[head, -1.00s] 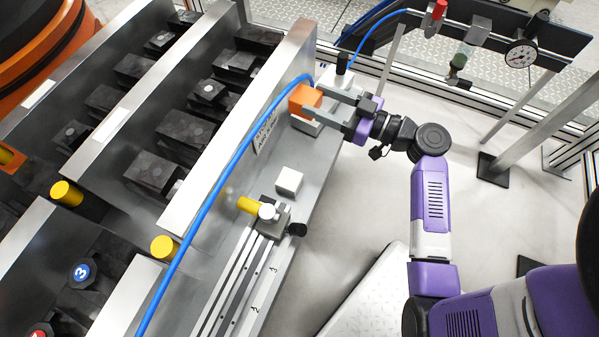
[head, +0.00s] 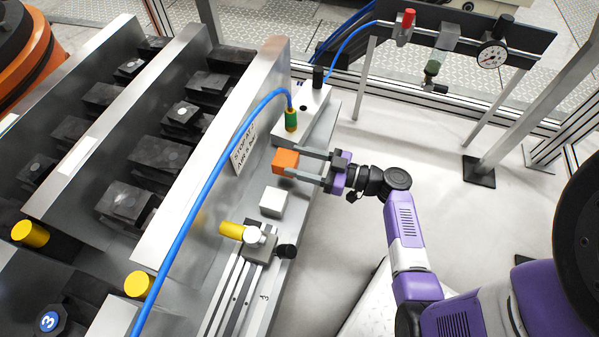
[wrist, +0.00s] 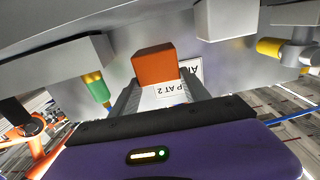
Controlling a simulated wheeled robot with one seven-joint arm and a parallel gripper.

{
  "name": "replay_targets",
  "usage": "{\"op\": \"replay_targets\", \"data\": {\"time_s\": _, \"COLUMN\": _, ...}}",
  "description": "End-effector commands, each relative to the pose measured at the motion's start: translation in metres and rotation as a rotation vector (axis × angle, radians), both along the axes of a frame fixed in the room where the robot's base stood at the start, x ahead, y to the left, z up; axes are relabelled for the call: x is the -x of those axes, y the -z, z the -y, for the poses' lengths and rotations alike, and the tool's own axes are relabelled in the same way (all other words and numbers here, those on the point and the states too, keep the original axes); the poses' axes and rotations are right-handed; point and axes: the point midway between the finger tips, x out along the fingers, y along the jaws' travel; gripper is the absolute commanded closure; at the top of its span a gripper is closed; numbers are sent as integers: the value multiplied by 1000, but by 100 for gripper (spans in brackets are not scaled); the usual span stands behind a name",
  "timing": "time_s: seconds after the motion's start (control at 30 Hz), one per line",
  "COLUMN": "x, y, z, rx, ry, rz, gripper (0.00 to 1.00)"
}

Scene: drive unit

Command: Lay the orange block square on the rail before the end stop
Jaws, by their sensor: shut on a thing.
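The orange block (head: 285,161) is held between the fingertips of my gripper (head: 299,164), above the grey ledge beside the tall plate. In the wrist view the orange block (wrist: 155,65) sits at the ends of the fingers, in front of the label. The rail (head: 240,292) runs toward the front of the ledge, with numbers along its side. The block is apart from the rail.
A white block (head: 273,202) stands on the ledge between my gripper and the end stop. A white box with a green-banded fitting (head: 291,120) and a blue hose stands beyond my gripper. A yellow cylinder (head: 231,230) juts beside the end stop. Open floor lies right.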

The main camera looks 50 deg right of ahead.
Motion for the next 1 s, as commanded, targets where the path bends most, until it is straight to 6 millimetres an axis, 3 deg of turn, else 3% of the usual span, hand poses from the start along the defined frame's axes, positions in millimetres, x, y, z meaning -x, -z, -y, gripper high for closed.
{"op": "replay_targets", "data": {"time_s": 0.4, "x": 0, "y": 41, "z": 0, "rx": 0, "ry": 1, "rz": 1, "gripper": 100}}
{"op": "replay_targets", "data": {"time_s": 0.87, "x": 0, "y": 46, "z": 0, "rx": 1, "ry": 0, "rz": 3, "gripper": 100}}
{"op": "replay_targets", "data": {"time_s": 0.9, "x": 0, "y": 46, "z": 0, "rx": 0, "ry": 0, "rz": 0, "gripper": 40}}
{"op": "replay_targets", "data": {"time_s": 1.0, "x": 0, "y": 45, "z": 0, "rx": 0, "ry": 0, "rz": -1, "gripper": 24}}
